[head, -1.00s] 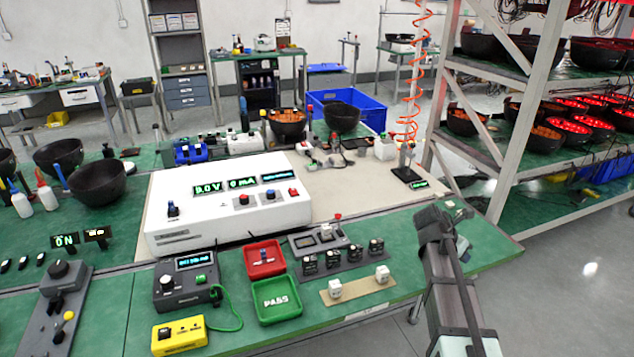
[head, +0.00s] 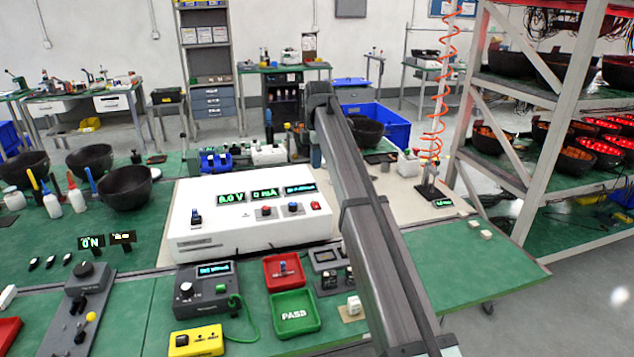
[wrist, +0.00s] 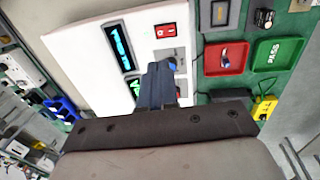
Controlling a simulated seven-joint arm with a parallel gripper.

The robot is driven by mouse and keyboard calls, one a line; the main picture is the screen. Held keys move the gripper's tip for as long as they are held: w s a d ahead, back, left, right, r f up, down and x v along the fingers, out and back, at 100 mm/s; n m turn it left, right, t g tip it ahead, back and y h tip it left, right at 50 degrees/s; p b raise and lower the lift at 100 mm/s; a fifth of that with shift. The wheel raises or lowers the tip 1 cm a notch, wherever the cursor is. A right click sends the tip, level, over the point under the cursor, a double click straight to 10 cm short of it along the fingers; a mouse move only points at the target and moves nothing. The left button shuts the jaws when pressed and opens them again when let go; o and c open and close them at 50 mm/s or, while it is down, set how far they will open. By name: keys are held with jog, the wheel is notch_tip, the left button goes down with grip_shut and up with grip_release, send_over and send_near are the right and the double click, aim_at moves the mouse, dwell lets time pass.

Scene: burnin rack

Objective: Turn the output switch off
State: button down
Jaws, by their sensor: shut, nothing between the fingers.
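The white power supply (head: 255,225) stands on the bench, with green displays reading about 0 V and 0 mA and a third blue-lit display. Its front carries a red knob (head: 266,210), a blue knob (head: 293,207) and a small red rocker switch (head: 316,205) at the right end. The rocker also shows in the wrist view (wrist: 165,30); which side is pressed I cannot tell, nor read its label. My gripper (wrist: 170,68) is shut and empty above the panel. Its tips overlap the blue knob in the wrist view; contact is unclear. In the head view my arm hides much around it.
A red tray (head: 284,272) and a green PASS tray (head: 294,314) lie in front of the supply. A grey meter (head: 205,290) with a green cable and a yellow box (head: 196,342) stand left of them. A blue bin (head: 392,122) and bowls are behind.

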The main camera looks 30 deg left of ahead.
aim_at(315, 202)
jog(key=f, duration=0.9)
jog(key=w+a+f, duration=0.1)
jog(key=f, duration=0.3)
jog(key=shift+w+f, duration=0.1)
jog(key=shift+f, duration=0.15)
